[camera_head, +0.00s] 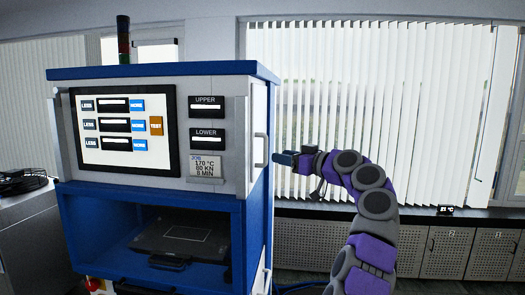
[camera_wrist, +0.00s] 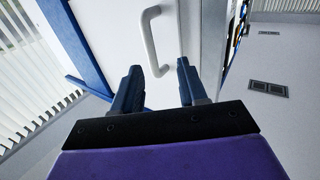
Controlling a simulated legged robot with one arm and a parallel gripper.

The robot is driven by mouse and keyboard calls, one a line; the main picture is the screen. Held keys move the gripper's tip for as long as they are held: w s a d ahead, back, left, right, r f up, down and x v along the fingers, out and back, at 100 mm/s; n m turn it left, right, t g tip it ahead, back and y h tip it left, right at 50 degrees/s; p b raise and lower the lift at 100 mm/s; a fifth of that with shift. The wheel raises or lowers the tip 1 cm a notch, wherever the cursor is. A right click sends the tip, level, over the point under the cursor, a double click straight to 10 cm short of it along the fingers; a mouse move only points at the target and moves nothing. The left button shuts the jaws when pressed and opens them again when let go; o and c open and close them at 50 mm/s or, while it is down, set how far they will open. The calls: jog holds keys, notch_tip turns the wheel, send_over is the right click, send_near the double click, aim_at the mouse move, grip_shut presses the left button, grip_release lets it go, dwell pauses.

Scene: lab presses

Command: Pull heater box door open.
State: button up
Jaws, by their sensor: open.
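The heater box (camera_head: 165,72) is a blue and white machine at left in the head view. Its white side door (camera_head: 258,110) looks shut and carries a light, C-shaped handle (camera_head: 262,149). In the wrist view the handle (camera_wrist: 151,38) stands out from the white door panel (camera_wrist: 112,40). My gripper (camera_head: 281,158) is just right of the handle in the head view. In the wrist view my gripper (camera_wrist: 158,72) is open and empty, with one dark blue finger on each side of the handle's near end. I cannot tell whether the fingers reach around it or stay short.
A second handle (camera_head: 267,280) shows low on the machine's side. The press opening below holds a dark plate (camera_head: 185,238). A low cabinet row (camera_head: 410,250) runs under the window blinds at right. A dark coiled thing (camera_head: 22,182) lies on the left counter.

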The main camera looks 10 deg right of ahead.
aim_at(266, 151)
jog(key=p+x, duration=0.1)
jog(key=x, duration=0.1)
jog(key=p+x, duration=0.1)
jog(key=x, duration=0.2)
jog(key=p+x, duration=0.1)
jog(key=x, duration=0.2)
jog(key=shift+w+d+r, duration=0.1)
jog(key=shift+w+d, duration=0.2)
jog(key=shift+w, duration=0.05)
jog(key=shift+s+a, duration=0.1)
jog(key=shift+w+d, duration=0.25)
jog(key=shift+d, duration=0.25)
jog(key=shift+c, duration=0.2)
jog(key=shift+d, duration=0.25)
jog(key=shift+c, duration=1.4)
jog(key=shift+s+a, duration=0.15)
jog(key=shift+a, duration=0.25)
grip_shut()
jog(key=shift+d, duration=0.15)
